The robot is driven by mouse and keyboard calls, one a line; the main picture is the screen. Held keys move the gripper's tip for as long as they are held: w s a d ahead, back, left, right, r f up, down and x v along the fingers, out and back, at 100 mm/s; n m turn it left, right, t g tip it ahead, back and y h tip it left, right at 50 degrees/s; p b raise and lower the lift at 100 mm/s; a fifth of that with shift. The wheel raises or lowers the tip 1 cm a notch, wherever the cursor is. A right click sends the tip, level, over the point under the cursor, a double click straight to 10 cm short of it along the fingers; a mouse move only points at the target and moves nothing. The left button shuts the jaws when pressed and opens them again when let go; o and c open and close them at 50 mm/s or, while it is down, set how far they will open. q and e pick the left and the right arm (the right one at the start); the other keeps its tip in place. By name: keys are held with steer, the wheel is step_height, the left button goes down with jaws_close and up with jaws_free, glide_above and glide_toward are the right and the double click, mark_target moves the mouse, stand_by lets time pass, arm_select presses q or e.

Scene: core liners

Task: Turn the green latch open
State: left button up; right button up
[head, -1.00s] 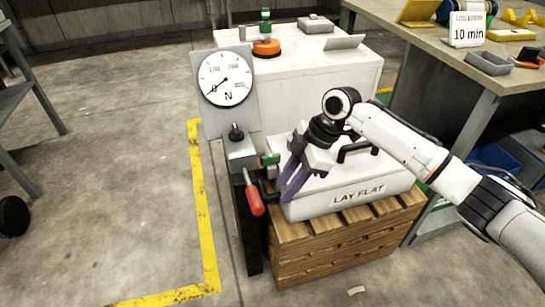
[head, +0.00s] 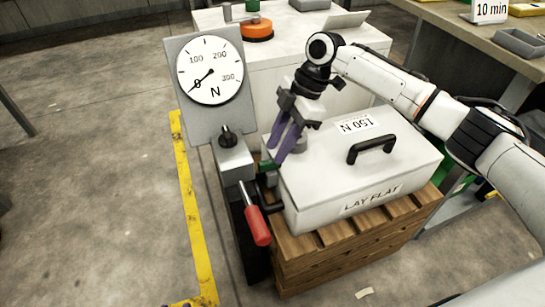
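The green latch (head: 266,167) is a small green piece at the left edge of the white case (head: 330,180) marked LAY FLAT, beside the gauge post. It is partly hidden behind other parts. My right gripper (head: 274,156) points down with its purple fingers just above and to the right of the latch. A narrow gap shows between the fingers, and nothing is seen held in them. I cannot tell whether a fingertip touches the latch. My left gripper is out of view.
The case lies on a wooden pallet (head: 345,251). Close on the left are a dial gauge (head: 210,72) reading near 0 and a red-handled lever (head: 255,225). A black carry handle (head: 370,147) stands on the lid. A white cabinet (head: 285,60) stands behind.

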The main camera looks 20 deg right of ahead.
mark_target(271, 160)
steer(key=shift+b+x, duration=0.35)
steer(key=shift+x, duration=1.5)
